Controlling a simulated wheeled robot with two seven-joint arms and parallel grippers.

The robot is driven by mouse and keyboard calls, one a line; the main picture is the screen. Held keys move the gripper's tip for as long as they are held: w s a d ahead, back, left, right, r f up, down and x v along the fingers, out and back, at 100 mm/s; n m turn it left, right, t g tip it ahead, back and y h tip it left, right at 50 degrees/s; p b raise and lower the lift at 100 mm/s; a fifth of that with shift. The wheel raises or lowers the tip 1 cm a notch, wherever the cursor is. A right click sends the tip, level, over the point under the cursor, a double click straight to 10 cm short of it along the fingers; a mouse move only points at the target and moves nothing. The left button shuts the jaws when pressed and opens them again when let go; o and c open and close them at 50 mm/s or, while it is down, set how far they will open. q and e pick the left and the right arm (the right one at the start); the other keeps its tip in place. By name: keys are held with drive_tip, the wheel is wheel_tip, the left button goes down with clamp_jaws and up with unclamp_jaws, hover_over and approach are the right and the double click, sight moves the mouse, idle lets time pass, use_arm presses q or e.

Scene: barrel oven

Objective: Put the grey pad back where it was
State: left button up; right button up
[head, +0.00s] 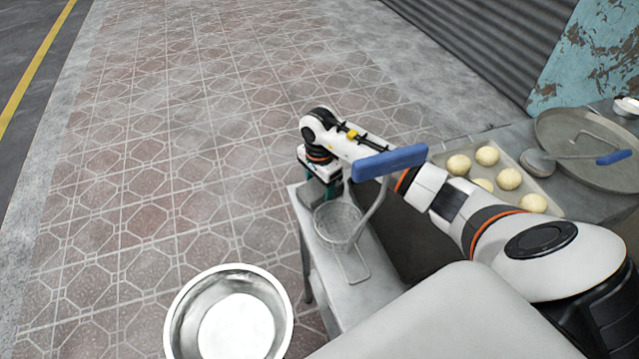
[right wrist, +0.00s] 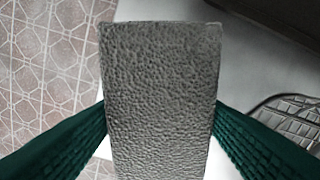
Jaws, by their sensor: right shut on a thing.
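The grey pad (right wrist: 160,90) is a rough-textured dark block that fills the middle of the right wrist view. Green fingers press on its left and right sides there. In the head view, my right gripper (head: 322,186) is at the far left end of the metal side table (head: 375,296). It is shut on the pad, whose grey edge (head: 309,200) shows beside the fingers. The pad is over the table's end; whether it touches the top I cannot tell. My left gripper is not in view.
A wire basket strainer (head: 338,222) with a blue handle (head: 390,162) stands close to the right gripper. A steel bowl (head: 178,318) is at the lower left.

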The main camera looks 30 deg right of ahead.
sight(320, 186)
drive_tip(key=shift+f, duration=0.2)
drive_tip(key=o, duration=0.9)
drive_tip(key=shift+o, duration=0.2)
drive_tip(key=shift+r, duration=0.1)
drive_tip(key=shift+r, duration=0.5)
wheel_tip(320, 186, up, 11)
drive_tip(key=b, duration=0.2)
drive_tip(key=shift+r, duration=0.15)
